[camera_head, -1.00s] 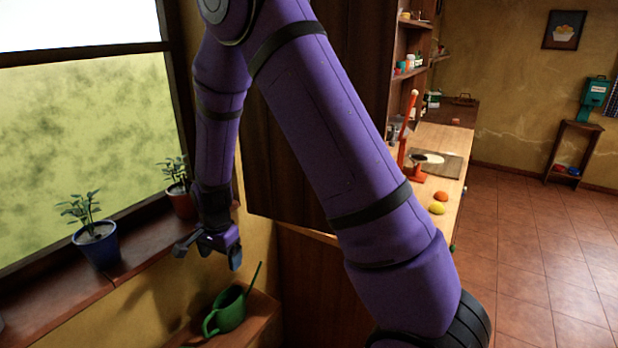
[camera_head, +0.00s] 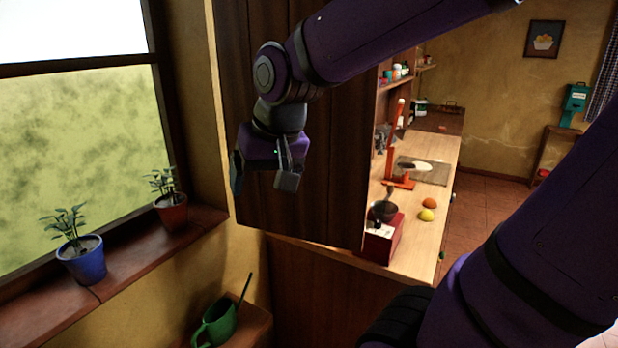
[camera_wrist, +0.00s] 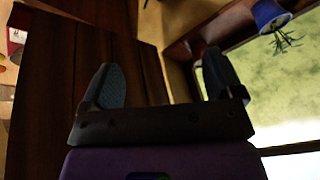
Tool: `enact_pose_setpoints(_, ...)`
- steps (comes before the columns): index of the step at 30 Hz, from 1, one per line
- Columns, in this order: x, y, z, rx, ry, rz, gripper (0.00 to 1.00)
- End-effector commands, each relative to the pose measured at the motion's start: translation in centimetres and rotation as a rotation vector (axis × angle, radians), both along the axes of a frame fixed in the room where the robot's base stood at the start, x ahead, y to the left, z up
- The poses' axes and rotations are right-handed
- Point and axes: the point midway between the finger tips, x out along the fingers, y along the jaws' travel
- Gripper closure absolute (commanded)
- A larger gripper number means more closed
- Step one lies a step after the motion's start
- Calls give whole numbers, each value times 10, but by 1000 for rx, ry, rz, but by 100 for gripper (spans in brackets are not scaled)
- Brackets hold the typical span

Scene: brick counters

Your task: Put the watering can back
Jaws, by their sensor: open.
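The green watering can (camera_head: 217,325) stands on a small wooden shelf (camera_head: 258,328) below the window sill in the head view. Its thin spout points up and to the right, and its handle is at the left; the picture's bottom edge cuts off its lower part. My gripper (camera_head: 262,190) is open and empty, well above and a little right of the can, in front of the dark wooden cabinet side. In the wrist view my gripper (camera_wrist: 160,85) shows two spread fingers with nothing between them. The watering can is not visible in the wrist view.
A blue pot (camera_head: 84,264) and a terracotta pot (camera_head: 172,212) with plants stand on the window sill (camera_head: 125,268). The tall dark cabinet (camera_head: 330,200) is close behind my gripper. A wooden counter (camera_head: 425,240) at right holds a red box (camera_head: 380,240) and fruit.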

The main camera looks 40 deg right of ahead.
Motion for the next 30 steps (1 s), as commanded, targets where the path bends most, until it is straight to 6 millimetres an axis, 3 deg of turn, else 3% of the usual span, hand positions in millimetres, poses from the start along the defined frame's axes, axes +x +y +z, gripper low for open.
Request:
enact_pose_setpoints(6, -58, -9, 23, -90, -78, 144, 14)
enact_pose_setpoints(12, -88, -13, 28, -148, -111, 222, 14)
enact_pose_setpoints(30, -93, -13, 29, -161, -114, 238, 14)
